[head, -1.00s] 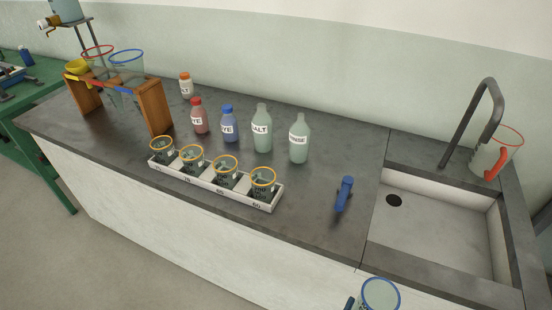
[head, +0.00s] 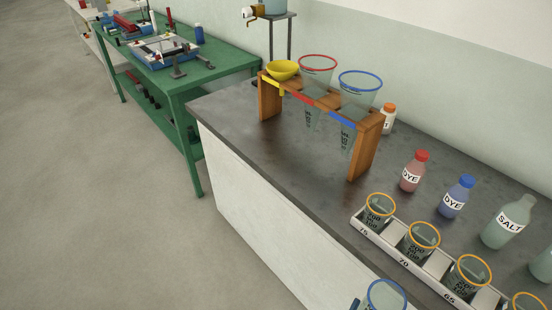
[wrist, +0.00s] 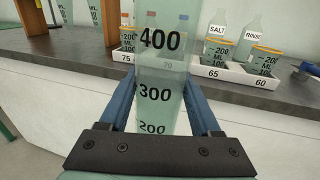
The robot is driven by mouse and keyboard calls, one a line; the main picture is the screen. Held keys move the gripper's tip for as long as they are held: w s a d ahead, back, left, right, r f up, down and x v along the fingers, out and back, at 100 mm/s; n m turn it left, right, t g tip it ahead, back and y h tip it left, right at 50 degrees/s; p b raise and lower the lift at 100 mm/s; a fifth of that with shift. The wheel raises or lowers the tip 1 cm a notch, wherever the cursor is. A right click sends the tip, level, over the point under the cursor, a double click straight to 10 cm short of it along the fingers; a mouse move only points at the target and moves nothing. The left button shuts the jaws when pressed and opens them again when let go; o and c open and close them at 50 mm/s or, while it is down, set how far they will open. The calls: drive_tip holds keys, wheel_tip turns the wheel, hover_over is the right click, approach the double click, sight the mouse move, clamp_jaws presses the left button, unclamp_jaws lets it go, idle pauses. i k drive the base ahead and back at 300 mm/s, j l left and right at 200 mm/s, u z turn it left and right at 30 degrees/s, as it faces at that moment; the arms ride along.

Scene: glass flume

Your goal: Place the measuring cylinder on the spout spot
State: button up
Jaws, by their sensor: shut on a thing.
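The measuring cylinder is clear, marked 200, 300 and 400 in the wrist view (wrist: 160,112). Its blue rim (head: 386,294) shows at the bottom edge of the head view. My gripper (wrist: 160,95) is shut around it, with a blue finger on each side, and holds it upright in front of the counter. The cylinder's base is hidden. A tank (head: 272,7) with a brass spout (head: 249,14) stands on a dark stand at the counter's far left end. I cannot make out the spout spot; the wooden rack (head: 361,150) covers part of that area.
A tray (head: 388,238) of orange-rimmed beakers lies along the front edge, with bottles behind. A green bench (head: 228,62) stands left. Floor left of the counter is clear.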

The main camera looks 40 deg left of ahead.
sight(251, 94)
drive_tip(key=i+j, duration=0.1)
drive_tip(key=j, duration=0.35)
drive_tip(key=i+j+u, duration=0.1)
drive_tip(key=j, duration=0.4)
drive_tip(key=i+j, duration=0.1)
drive_tip(key=j, duration=0.35)
drive_tip(key=i+j, duration=0.1)
drive_tip(key=j, duration=0.35)
drive_tip(key=u, duration=0.05)
